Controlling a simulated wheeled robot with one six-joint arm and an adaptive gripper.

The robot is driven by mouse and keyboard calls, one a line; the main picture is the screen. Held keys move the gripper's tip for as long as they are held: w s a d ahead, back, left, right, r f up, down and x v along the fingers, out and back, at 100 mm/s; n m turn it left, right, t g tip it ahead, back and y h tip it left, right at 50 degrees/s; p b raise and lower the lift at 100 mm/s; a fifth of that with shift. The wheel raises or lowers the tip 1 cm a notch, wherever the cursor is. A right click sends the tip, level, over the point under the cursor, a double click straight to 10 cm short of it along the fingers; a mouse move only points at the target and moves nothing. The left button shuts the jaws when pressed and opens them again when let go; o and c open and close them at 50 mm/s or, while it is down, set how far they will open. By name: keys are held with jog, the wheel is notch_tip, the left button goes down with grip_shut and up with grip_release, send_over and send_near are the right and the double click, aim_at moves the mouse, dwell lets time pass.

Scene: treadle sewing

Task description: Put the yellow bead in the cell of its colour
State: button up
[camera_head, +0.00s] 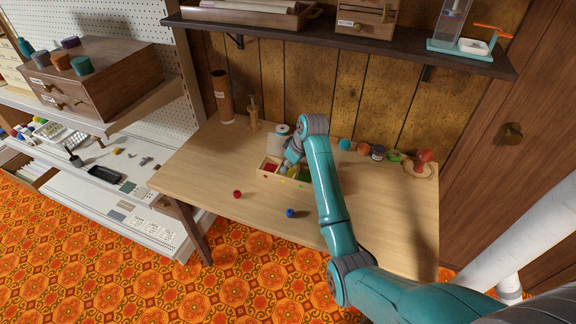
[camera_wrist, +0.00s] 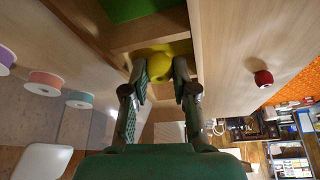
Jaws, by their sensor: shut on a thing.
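The yellow bead (camera_wrist: 160,66) is between the fingertips of my gripper (camera_wrist: 161,74), which is shut on it. In the wrist view the bead lies against the wooden divided box (camera_wrist: 148,36), between its partition and walls; how deep it sits is hard to tell. In the head view my gripper (camera_head: 292,158) points down at the middle of the box (camera_head: 267,178). The box has a red cell (camera_head: 270,168) at left, a yellow middle cell partly hidden by my gripper, and a green cell (camera_head: 304,176) at right. The green cell also shows in the wrist view (camera_wrist: 130,9).
A red bead (camera_head: 237,194) and a blue bead (camera_head: 290,213) lie on the table (camera_head: 210,173) in front of the box. Spools and jars, such as the dark jar (camera_head: 378,152), line the back edge. A shelf (camera_head: 340,37) hangs above. The table's left part is mostly clear.

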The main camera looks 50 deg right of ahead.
jog(key=shift+f, duration=0.55)
jog(key=o, duration=0.4)
jog(key=shift+o, duration=0.2)
jog(key=shift+r, duration=0.35)
jog(key=v, duration=1.2)
jog(key=shift+r, duration=0.3)
jog(key=shift+w, duration=0.1)
